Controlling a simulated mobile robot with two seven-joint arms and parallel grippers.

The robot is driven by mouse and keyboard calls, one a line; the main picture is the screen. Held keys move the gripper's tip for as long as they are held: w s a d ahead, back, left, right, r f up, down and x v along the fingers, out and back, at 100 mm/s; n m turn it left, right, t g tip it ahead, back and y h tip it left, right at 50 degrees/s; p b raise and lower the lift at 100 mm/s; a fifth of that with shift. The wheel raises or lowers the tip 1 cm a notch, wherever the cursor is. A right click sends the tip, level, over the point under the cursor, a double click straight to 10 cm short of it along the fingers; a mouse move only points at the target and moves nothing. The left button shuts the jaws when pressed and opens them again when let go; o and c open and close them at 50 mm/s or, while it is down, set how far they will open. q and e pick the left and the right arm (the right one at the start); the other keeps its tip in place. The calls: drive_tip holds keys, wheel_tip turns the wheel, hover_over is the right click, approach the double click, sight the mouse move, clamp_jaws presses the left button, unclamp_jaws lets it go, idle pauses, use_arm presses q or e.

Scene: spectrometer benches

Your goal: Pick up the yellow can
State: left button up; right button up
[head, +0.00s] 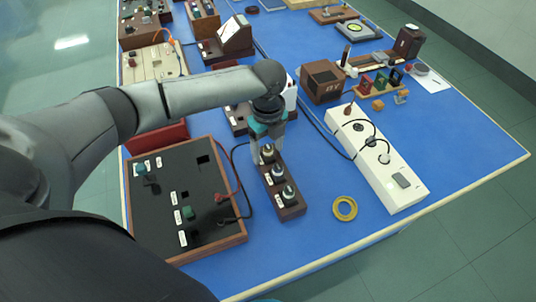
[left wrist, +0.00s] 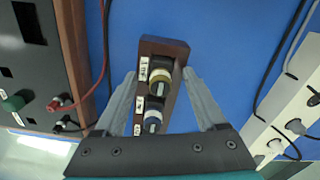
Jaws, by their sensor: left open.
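A dark wooden rack (head: 284,204) stands on the blue bench, with three small cans in a row. The yellow can (head: 268,151) is at its far end, with a yellow-brown ring and a pale top. It also shows in the left wrist view (left wrist: 160,76). The blue can (head: 277,172) is in the middle and the green can (head: 289,193) at the near end. My left gripper (head: 267,152) is over the far end of the rack. In the left wrist view its open fingers (left wrist: 158,74) stand either side of the rack, with the yellow can between them. My right gripper is out of view.
A black-topped control box (head: 205,215) with red and black leads is close left of the rack. A white power strip (head: 370,155) with cables lies to the right. A yellow ring (head: 345,208) lies near the front edge, with clear blue bench around it.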

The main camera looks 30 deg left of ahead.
use_arm(q)
clamp_jaws()
idle(0.5)
